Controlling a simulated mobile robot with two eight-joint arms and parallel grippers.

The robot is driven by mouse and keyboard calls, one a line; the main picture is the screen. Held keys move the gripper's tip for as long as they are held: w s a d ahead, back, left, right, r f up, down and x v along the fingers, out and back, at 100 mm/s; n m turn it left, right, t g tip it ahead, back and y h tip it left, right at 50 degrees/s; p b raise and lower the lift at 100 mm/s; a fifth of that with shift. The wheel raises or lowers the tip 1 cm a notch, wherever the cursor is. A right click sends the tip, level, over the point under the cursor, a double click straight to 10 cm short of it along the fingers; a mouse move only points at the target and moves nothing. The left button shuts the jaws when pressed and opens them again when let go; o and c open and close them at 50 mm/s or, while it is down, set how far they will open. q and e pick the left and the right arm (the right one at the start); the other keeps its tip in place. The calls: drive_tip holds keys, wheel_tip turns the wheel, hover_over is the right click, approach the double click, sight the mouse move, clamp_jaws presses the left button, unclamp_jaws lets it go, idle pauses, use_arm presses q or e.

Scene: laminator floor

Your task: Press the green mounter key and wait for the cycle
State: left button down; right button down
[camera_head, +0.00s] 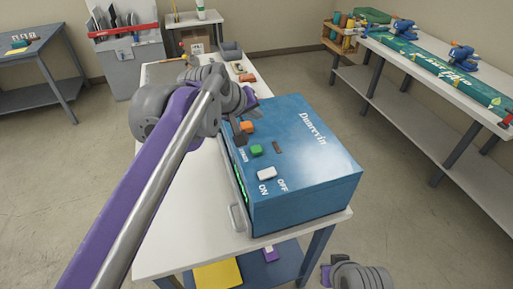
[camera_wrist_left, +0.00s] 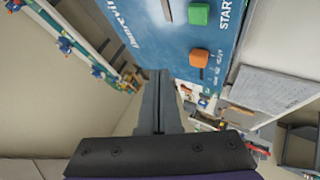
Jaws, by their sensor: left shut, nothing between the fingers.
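The blue mounter (camera_head: 315,165), lettered "Dunrevin", stands on a white table. Its green key (camera_head: 256,150) is raised on the top, with an orange key (camera_head: 246,126) behind it and a white ON/OFF switch (camera_head: 266,173) in front. In the left wrist view the green key (camera_wrist_left: 199,14) sits beside the word START, with the orange key (camera_wrist_left: 198,58) below it. My left gripper (camera_head: 238,131) is shut and empty, above the panel near the orange key and apart from the green key. Only part of my right arm shows at the bottom; its fingers are out of sight.
A green glow (camera_head: 241,187) shows along the mounter's left side, near a grey handle (camera_head: 236,218). A grey bin (camera_head: 230,50) and small items are at the table's far end. A long bench (camera_head: 430,65) with blue tools stands right, across open floor.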

sight(255, 151)
use_arm(q)
drive_tip(key=shift+f, duration=0.15)
use_arm(e)
drive_tip(key=shift+f, duration=0.1)
